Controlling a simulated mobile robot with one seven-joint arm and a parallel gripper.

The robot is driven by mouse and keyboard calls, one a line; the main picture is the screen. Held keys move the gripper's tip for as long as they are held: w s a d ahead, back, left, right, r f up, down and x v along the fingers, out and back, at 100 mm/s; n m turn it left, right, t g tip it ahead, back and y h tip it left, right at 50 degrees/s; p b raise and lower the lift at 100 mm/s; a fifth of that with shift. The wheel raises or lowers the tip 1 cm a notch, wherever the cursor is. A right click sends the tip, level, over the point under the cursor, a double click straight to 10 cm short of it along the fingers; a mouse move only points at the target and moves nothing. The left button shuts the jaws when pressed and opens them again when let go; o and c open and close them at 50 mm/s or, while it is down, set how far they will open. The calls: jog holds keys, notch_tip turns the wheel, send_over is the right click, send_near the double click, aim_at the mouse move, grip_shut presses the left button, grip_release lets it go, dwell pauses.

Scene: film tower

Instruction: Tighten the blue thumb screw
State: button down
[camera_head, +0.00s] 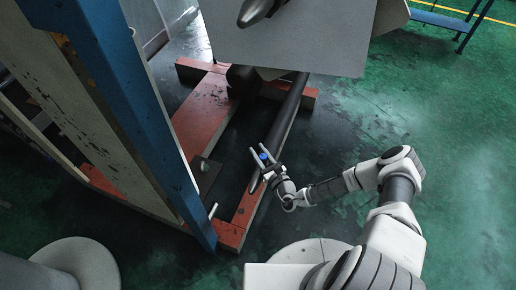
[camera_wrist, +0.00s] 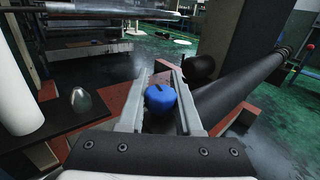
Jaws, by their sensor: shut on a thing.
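The blue thumb screw (camera_wrist: 160,99) shows in the wrist view between the two fingers of my gripper (camera_wrist: 160,88). It is a rounded blue knob with a dark slot on top. The fingers are shut on its sides. In the head view the blue thumb screw (camera_head: 263,157) is a small blue spot at my gripper (camera_head: 260,158), beside a long dark bar (camera_head: 290,112). What the screw is threaded into is hidden behind the knob and the fingers.
A red base frame (camera_head: 205,115) lies on the green floor. A blue upright post (camera_head: 145,115) stands left of my gripper. A grey panel (camera_head: 295,35) hangs above. Metal pegs stick up near the post. The green floor (camera_head: 445,150) at right is open.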

dwell(0.4)
jog(key=c, duration=0.6)
grip_release()
jog(key=shift+d, duration=0.1)
